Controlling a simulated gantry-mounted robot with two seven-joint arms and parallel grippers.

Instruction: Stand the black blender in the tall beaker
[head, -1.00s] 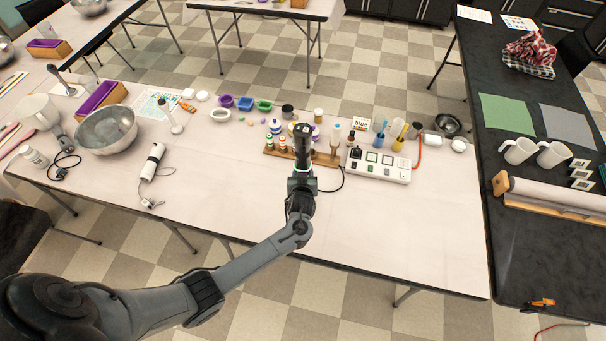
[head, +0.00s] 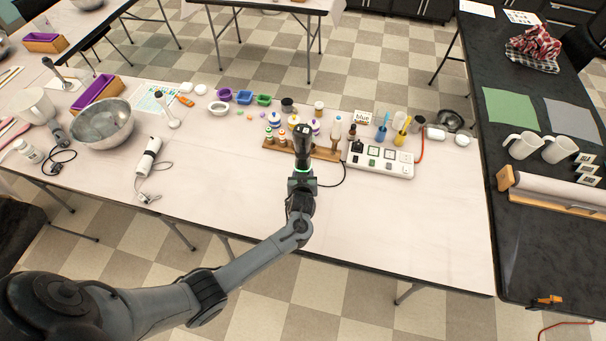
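My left gripper (head: 303,146) is over the middle of the near table, in front of a wooden rack. It is black and seen from behind and above. Its fingers are hidden, so I cannot tell whether it is open or holds anything. A dark, corded blender-like body (head: 58,133) lies at the far left of the table, beside a wide white vessel (head: 36,106). Another stick with a dark upper end (head: 52,70) is on a white sheet at the back left. I cannot tell for sure which thing is the tall beaker. My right gripper is out of view.
A steel bowl (head: 102,124) and a white corded blender body (head: 148,156) are on the left. The wooden rack (head: 330,153) with bottles and a white power strip (head: 380,160) are near my gripper. A black cord runs beside it. The table's front right is clear.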

